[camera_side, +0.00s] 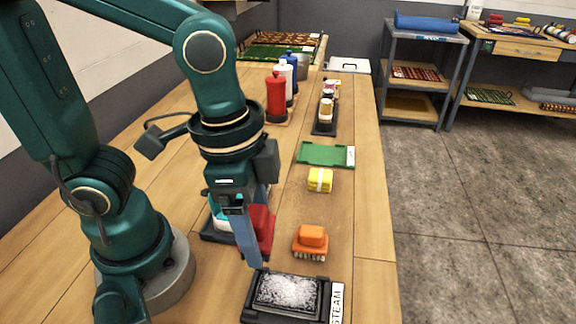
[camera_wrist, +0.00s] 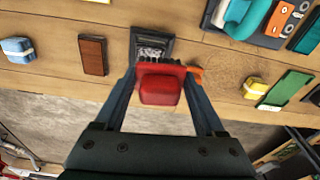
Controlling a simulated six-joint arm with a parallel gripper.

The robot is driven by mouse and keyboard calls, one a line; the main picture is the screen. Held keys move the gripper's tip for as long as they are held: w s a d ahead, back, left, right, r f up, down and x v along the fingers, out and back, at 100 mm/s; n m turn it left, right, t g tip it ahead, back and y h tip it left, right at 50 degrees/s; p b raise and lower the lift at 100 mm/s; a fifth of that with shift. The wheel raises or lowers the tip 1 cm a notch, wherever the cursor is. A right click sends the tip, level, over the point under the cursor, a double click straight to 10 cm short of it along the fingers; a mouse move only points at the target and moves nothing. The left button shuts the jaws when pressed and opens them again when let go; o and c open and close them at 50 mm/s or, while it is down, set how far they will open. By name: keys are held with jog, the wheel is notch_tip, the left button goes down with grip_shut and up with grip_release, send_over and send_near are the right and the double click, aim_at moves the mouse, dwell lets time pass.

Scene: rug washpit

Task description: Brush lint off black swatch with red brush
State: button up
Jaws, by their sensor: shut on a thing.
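My gripper (camera_side: 250,245) is shut on the red brush (camera_side: 263,228). The wrist view shows the red brush (camera_wrist: 160,88) between the two fingers, its dark bristles partly visible at the far edge. The black swatch (camera_side: 285,293) lies in a dark frame (camera_side: 252,309) at the front of the bench, with white lint spread over most of its surface. In the wrist view the swatch (camera_wrist: 152,48) shows just beyond the brush, which hides part of its frame. The brush appears to be above the bench, behind the swatch in the side view; its exact height is unclear.
An orange brush (camera_side: 311,240) stands close to the swatch. A yellow block (camera_side: 320,180) and a green mat (camera_side: 325,154) lie farther back. A dark tray with a teal item (camera_wrist: 240,15) is nearby. A brown block (camera_wrist: 93,54) and blue block (camera_wrist: 17,48) lie beyond the swatch's other side.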

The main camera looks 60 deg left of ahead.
aim_at(263, 287)
jog(key=shift+s+d+r+m, duration=0.15)
jog(key=shift+s+d+m, duration=0.35)
jog(key=shift+s+d, duration=0.15)
jog(key=shift+f, duration=4.15)
jog(key=shift+w+d+r, duration=0.35)
jog(key=shift+w+r, duration=0.05)
jog(key=shift+c, duration=0.6)
jog(key=shift+w+d+f, duration=0.2)
jog(key=shift+w+d, duration=1.4)
jog(key=shift+d, duration=0.05)
jog(key=shift+w+d+f, duration=0.15)
jog(key=shift+w+d, duration=0.05)
jog(key=shift+w, duration=0.05)
jog(key=shift+w+d, duration=0.8)
jog(key=shift+d, duration=0.05)
jog(key=shift+s+a, duration=2.95)
jog(key=shift+a+r, duration=0.1)
jog(key=shift+r, duration=4.05)
jog(key=shift+s, duration=0.1)
